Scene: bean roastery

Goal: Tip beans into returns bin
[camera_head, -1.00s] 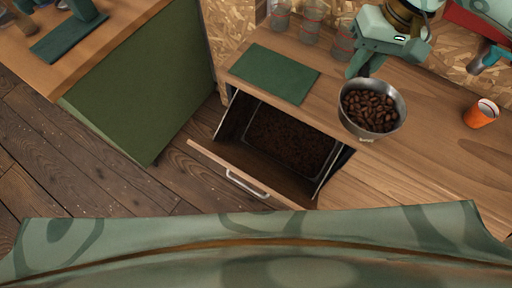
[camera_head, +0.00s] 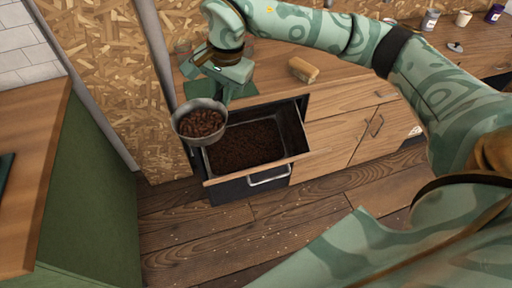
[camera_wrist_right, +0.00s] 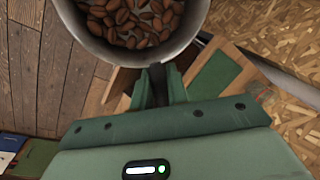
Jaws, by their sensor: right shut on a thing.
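My left gripper is not in view.
A green mat (camera_head: 247,90) lies on the wooden counter behind the drawer, and a tan block (camera_head: 303,69) lies to its right. A chipboard wall (camera_head: 110,80) is close on the left. A green cabinet (camera_head: 85,190) stands at the left; open floor lies in front.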

